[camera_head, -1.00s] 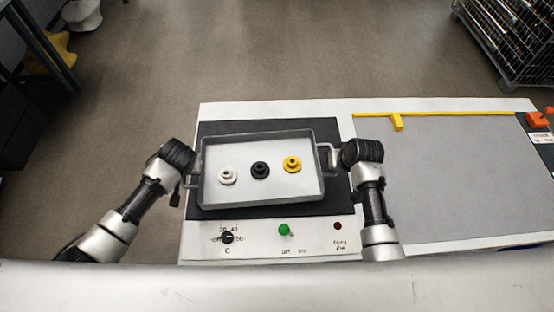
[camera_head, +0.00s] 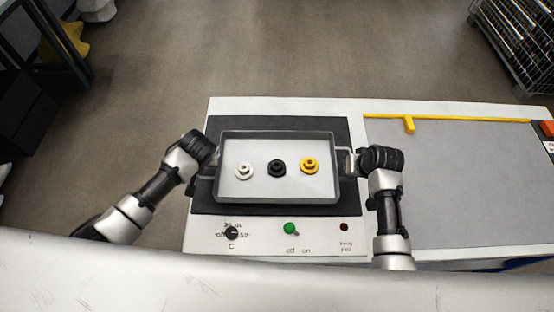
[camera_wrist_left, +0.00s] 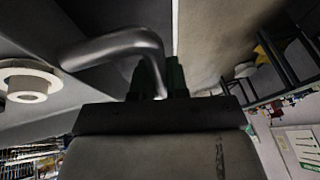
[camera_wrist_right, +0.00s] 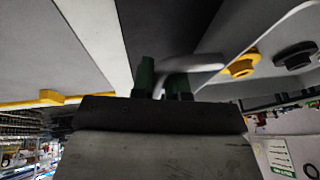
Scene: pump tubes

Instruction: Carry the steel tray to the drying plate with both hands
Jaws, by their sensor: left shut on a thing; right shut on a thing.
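The steel tray (camera_head: 277,196) is over the dark drying plate (camera_head: 290,123) in the head view. I cannot tell whether it touches the plate. It holds a white part (camera_head: 244,171), a black part (camera_head: 277,168) and a yellow part (camera_head: 310,165) in a row. My left gripper (camera_head: 211,158) is shut on the tray's left handle, which shows in the left wrist view (camera_wrist_left: 110,46). My right gripper (camera_head: 352,162) is shut on the right handle, which shows in the right wrist view (camera_wrist_right: 195,63). The fingertips are partly hidden in the head view.
The plate's front panel has a dial (camera_head: 232,232), a green switch (camera_head: 289,228) and a dark red lamp (camera_head: 344,227). To the right is a grey surface (camera_head: 460,190) with a yellow rail (camera_head: 450,117) along its back. That grey surface is clear.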

